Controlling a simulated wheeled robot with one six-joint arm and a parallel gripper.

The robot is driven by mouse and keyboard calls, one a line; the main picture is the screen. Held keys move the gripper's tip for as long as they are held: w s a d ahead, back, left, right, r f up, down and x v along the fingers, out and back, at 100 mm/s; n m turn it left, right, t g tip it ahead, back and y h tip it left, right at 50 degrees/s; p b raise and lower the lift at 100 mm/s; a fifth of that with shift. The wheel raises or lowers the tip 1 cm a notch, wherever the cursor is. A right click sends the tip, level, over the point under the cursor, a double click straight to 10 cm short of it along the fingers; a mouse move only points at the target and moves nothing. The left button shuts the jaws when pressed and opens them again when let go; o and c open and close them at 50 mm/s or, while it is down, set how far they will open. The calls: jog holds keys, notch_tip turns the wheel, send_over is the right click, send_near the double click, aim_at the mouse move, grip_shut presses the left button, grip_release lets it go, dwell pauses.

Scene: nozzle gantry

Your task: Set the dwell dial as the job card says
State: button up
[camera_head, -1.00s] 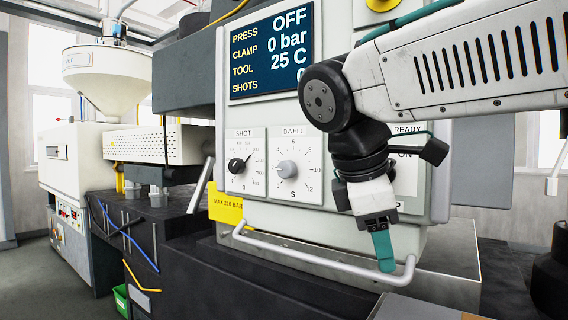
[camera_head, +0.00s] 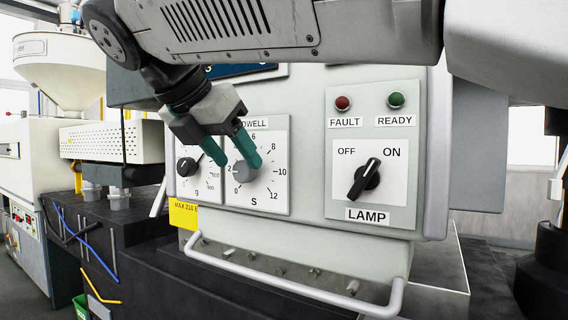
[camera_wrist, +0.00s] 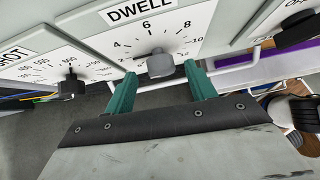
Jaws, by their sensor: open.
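My gripper (camera_head: 237,163) has teal fingers and is open in front of the dial. In the wrist view the fingertips (camera_wrist: 160,72) lie either side of the knob, which shows in the gap between them. I cannot tell whether they touch it. I can make out no job card.
The black shot knob (camera_head: 187,166) is close on the left. The black lamp switch (camera_head: 364,180) is on the right, below the red fault lamp (camera_head: 343,103) and green ready lamp (camera_head: 396,100). A pale handrail (camera_head: 290,285) runs across below the panel.

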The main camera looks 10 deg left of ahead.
aim_at(242, 172)
jog(key=shift+x, duration=1.25)
jog(key=c, duration=1)
jog(key=shift+o, duration=0.2)
